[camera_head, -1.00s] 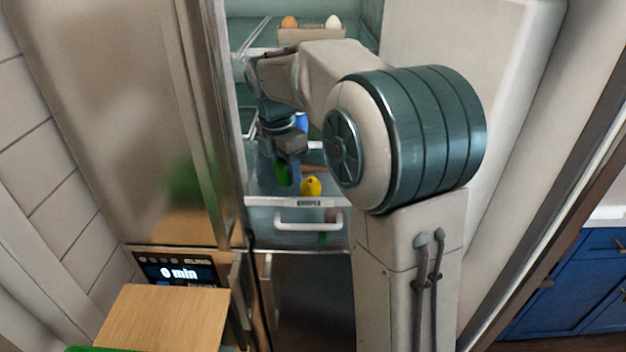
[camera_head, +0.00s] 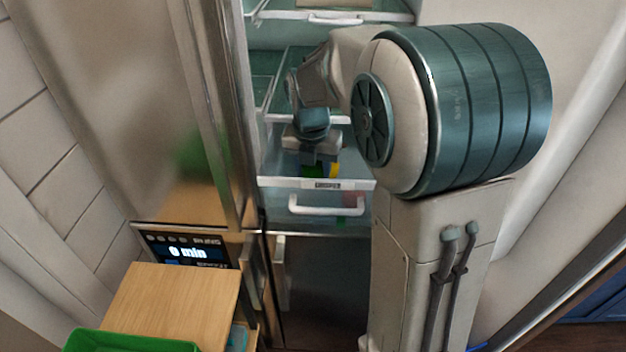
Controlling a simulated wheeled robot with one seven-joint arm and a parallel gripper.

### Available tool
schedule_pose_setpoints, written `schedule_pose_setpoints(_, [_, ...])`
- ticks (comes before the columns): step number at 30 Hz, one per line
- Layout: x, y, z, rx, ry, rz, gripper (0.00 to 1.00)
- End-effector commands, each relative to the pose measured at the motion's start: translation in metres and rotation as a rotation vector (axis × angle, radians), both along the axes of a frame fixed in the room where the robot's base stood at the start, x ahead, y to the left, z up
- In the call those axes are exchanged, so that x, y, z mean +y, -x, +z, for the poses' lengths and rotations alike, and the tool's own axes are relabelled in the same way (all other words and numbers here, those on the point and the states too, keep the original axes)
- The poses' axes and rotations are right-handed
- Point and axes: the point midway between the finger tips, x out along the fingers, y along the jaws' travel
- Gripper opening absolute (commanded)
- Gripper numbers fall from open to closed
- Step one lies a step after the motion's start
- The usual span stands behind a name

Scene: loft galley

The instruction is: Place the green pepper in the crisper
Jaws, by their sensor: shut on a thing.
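My gripper (camera_head: 314,160) points down inside the open fridge, shut on the green pepper (camera_head: 309,170). The pepper shows as a small green patch below the jaws; the rest is hidden by the gripper. The crisper (camera_head: 275,182) is the clear bottom drawer with a labelled front edge and a white handle (camera_head: 327,209). The gripper and pepper are in line with the area just behind the crisper's front edge. I cannot tell whether the pepper is inside the drawer or above it.
A yellow item (camera_head: 334,170) shows just right of the pepper, partly hidden. Fridge shelves (camera_head: 330,17) are above, and my arm covers much of the right side. A wooden board (camera_head: 175,300) and a green bin (camera_head: 130,342) are at the lower left.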

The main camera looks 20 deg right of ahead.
Motion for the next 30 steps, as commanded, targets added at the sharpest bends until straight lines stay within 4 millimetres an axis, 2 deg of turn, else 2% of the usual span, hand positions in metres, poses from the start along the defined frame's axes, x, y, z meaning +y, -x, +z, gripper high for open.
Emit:
schedule_pose_setpoints(10, [0.001,0.000,-0.041,0.001,0.000,0.001,0.19])
schedule_pose_setpoints(23, [0.002,0.000,-0.049,-0.001,0.000,0.003,0.19])
schedule_pose_setpoints(24, [0.002,0.000,-0.048,-0.001,0.000,0.003,0.50])
schedule_pose_setpoints(25, [0.002,0.000,-0.048,-0.001,0.000,0.003,0.58])
schedule_pose_setpoints(26, [0.002,0.000,-0.048,-0.001,0.000,0.003,0.64])
schedule_pose_setpoints(30, [0.002,0.000,-0.048,-0.001,0.000,0.003,0.64])
